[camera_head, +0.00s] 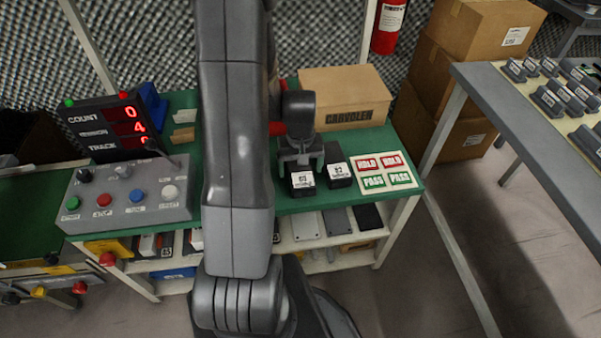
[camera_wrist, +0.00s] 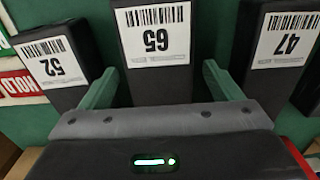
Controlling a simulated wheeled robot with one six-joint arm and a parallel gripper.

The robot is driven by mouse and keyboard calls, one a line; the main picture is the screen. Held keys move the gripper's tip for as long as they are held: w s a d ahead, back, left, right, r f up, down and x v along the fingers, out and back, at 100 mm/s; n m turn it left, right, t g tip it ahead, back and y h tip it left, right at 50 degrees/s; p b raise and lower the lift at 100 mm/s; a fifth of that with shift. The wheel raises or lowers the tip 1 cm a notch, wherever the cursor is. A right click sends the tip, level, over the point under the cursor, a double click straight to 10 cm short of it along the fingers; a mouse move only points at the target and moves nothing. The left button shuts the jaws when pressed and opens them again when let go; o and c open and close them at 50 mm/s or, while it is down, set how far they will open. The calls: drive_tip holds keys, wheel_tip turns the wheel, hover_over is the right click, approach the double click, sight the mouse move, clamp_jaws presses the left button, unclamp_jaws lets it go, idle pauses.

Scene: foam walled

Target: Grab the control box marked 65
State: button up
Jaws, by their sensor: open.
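The black control box marked 65 (camera_wrist: 158,75) stands in the middle of the wrist view, its white label upside down. My gripper (camera_wrist: 160,78) is open, with one green finger on each side of this box; I cannot tell whether either finger touches it. A box marked 52 (camera_wrist: 55,68) is to its left and a box marked 47 (camera_wrist: 282,50) to its right. In the head view my gripper (camera_head: 300,158) is over the box 65 (camera_head: 303,182), beside the box 52 (camera_head: 339,175); the box 47 is hidden behind my arm.
The boxes stand on a green bench (camera_head: 300,207). A HOLD/PASS card (camera_head: 385,172) lies to the right, a cardboard carton (camera_head: 345,97) behind. A button panel (camera_head: 130,195) and red-digit display (camera_head: 108,126) are at left. Another table (camera_head: 520,110) with several devices is at right.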

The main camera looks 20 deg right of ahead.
drive_tip(key=shift+f, duration=0.3)
drive_tip(key=c, duration=1.3)
drive_tip(key=shift+r, duration=0.1)
